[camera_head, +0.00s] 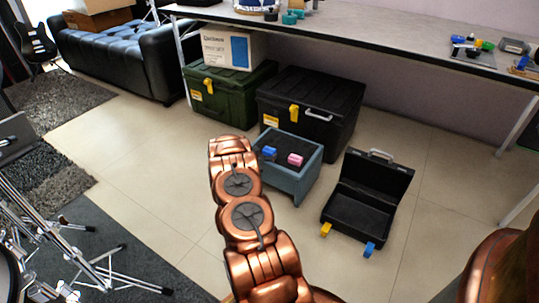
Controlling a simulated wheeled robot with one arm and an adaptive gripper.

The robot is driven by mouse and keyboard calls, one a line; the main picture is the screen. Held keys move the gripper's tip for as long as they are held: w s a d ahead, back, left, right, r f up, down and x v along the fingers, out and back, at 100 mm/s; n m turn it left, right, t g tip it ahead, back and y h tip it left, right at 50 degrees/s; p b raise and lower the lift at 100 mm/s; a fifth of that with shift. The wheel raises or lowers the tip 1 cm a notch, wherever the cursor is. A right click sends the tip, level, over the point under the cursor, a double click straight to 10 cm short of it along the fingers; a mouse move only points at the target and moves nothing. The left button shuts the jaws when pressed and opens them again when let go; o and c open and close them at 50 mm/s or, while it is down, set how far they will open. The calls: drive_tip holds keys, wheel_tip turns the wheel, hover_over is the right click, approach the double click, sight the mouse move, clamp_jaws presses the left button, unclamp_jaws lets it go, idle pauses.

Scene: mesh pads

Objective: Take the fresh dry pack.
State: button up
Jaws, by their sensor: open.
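A blue-grey open box (288,186) stands on the floor right of my copper arm. I see no readable label, so I cannot tell whether either is the fresh dry pack. My arm reaches up from the bottom of the picture to the left of this box and covers part of its left side. No fingers of my gripper can be made out at the arm's end.
An open black case (362,205) stands right of the box. A black trunk (312,112) and a green trunk (227,95) stand behind, under a long table (400,37). A metal stand (85,255) is at lower left. Floor between is clear.

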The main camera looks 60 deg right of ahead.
sight(267, 152)
drive_tip(key=b+x, duration=0.1)
drive_tip(key=x, duration=0.2)
drive_tip(key=shift+f+b, duration=0.25)
drive_tip(key=shift+b, duration=0.15)
drive_tip(key=shift+x, duration=0.8)
drive_tip(key=shift+r, duration=0.2)
drive_tip(key=c, duration=1.2)
drive_tip(key=shift+c, duration=0.2)
drive_tip(key=shift+r, duration=0.1)
